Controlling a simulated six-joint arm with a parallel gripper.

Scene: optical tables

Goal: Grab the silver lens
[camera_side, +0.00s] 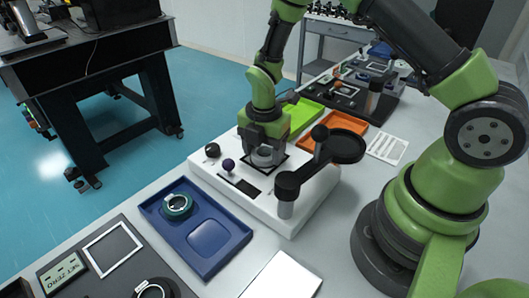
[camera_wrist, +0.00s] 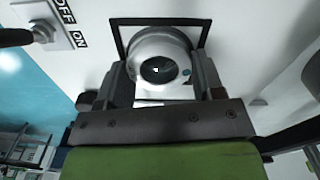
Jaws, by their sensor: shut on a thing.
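The silver lens (camera_wrist: 160,55) is a round metal mount with dark glass in the middle. In the wrist view it sits between my gripper's two fingers (camera_wrist: 163,82), which are shut on its sides. In the side view my gripper (camera_side: 264,150) points down over the white box, with the lens (camera_side: 264,156) between its fingertips. A black square frame (camera_wrist: 119,34) on the white surface surrounds the lens. I cannot tell whether the lens touches the surface.
The white box (camera_side: 235,190) carries a purple-black knob (camera_side: 228,165) and a black arm with a round dish (camera_side: 335,145) close right of my gripper. A blue tray (camera_side: 170,226) with a green-ringed lens (camera_side: 177,205) lies in front. Green (camera_side: 306,112) and orange (camera_side: 350,124) trays lie behind.

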